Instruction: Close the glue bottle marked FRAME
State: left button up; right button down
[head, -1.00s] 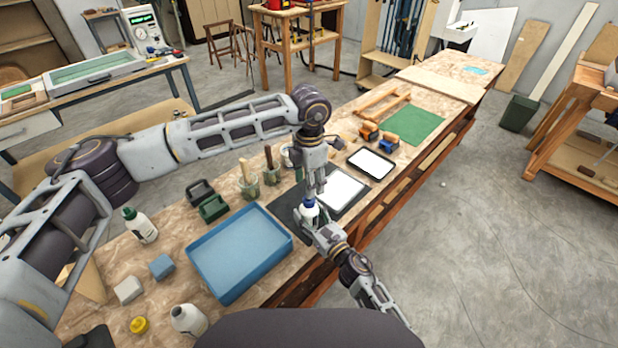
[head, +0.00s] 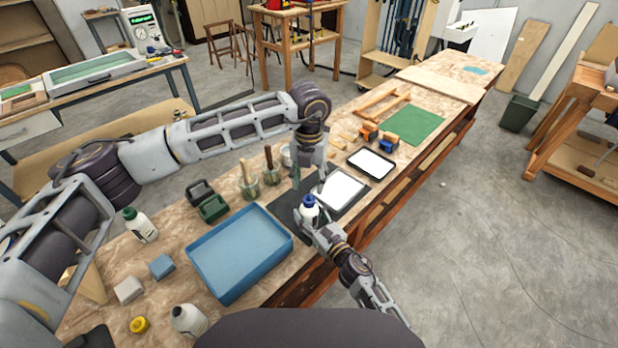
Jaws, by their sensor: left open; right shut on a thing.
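A white bottle with a blue top (head: 309,204) stands upright in my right gripper (head: 311,219), over the dark mat (head: 283,205). The gripper is shut on its body and hides its lower part. The blue top is on the bottle; I cannot tell how tightly it sits. My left gripper (head: 317,187) is open, pointing down just above and slightly right of the blue top, apart from it. A white bottle with a dark green cap (head: 141,226) stands at the left. An off-white bottle (head: 188,321) is at the front, with a yellow cap (head: 139,325) beside it. I cannot read any label.
An empty blue tray (head: 238,250) lies left of the mat. Brush jars (head: 260,178) and a green box (head: 212,208) stand behind it. A white panel (head: 342,187) and a tablet (head: 371,164) lie right of the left gripper. A green mat (head: 414,124) lies farther back.

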aim_at(309, 195)
pick_arm(q)
jog(key=shift+n, duration=1.4)
jog(key=shift+r, duration=0.1)
jog(key=shift+f, duration=0.2)
jog(key=shift+f, duration=3.85)
jog(key=shift+c, duration=0.5)
grip_shut()
